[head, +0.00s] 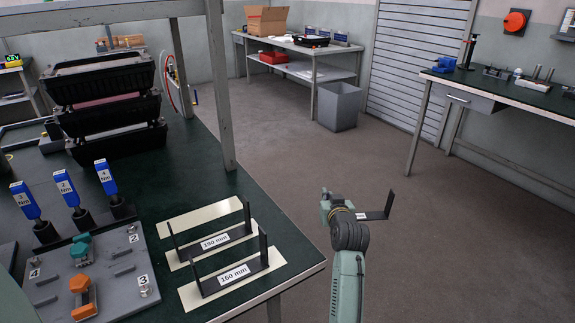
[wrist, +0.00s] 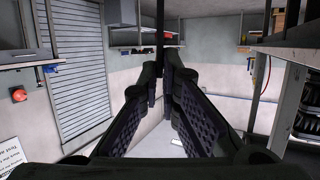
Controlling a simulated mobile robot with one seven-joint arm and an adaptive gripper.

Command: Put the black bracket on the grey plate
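The black bracket (head: 387,206) is held out over open floor, to the right of the workbench, with one thin arm standing up. In the wrist view a dark upright bar of it (wrist: 160,32) shows beyond my fingertips. My gripper (head: 354,213) is shut on the bracket; part of the bracket is hidden at the fingers. The grey plate (head: 112,293) lies on the bench at the lower left, well apart from my gripper. It carries teal and orange clamps, dark bars and number labels.
Two similar black brackets, marked 190 mm (head: 215,242) and 160 mm (head: 234,274), stand on cream cards at the bench's near right. A cream card (head: 205,214) behind them is bare. Blue-handled tools (head: 63,190) stand behind the grey plate. A bench post (head: 220,95) rises nearby.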

